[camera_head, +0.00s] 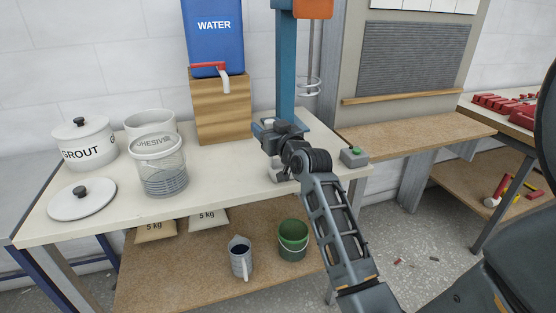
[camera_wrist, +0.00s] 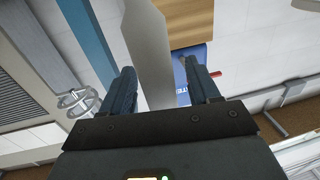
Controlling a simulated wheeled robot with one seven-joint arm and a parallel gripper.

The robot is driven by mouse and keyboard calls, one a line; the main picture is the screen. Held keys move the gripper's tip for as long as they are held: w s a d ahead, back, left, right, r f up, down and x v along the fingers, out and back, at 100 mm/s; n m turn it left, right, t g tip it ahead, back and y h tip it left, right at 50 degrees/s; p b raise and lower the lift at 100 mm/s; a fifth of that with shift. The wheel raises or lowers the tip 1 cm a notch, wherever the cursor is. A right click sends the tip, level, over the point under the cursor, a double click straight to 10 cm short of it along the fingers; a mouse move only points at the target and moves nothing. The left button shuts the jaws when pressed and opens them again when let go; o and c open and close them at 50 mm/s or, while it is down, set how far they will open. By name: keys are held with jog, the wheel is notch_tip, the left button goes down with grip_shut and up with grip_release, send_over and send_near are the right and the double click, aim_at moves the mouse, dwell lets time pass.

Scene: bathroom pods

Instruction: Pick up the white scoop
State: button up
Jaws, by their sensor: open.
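I cannot clearly make out the white scoop in either view. My gripper (camera_head: 268,127) is above the worktop (camera_head: 225,165), in front of the blue column, and its tip is small in the head view. In the wrist view its two dark fingers (camera_wrist: 163,88) stand apart, so it is open. A pale grey flat shape (camera_wrist: 148,45) runs between the fingers from the top edge of the wrist view. I cannot tell what it is or whether it touches them. Beneath the gripper in the head view is a small pale grey thing (camera_head: 279,171), partly hidden by my arm.
A wooden block (camera_head: 222,108) bears the blue water tank (camera_head: 214,38). The grout pot (camera_head: 85,143), a lid (camera_head: 82,200), a white tub (camera_head: 149,124) and a clear adhesive bucket (camera_head: 162,176) stand left. The blue column (camera_head: 285,70) rises behind my gripper. A jug (camera_head: 240,258) and green bucket (camera_head: 293,240) are below.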

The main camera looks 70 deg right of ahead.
jog(key=shift+w+d, duration=0.15)
jog(key=shift+w, duration=0.05)
jog(key=shift+c, duration=0.3)
grip_shut()
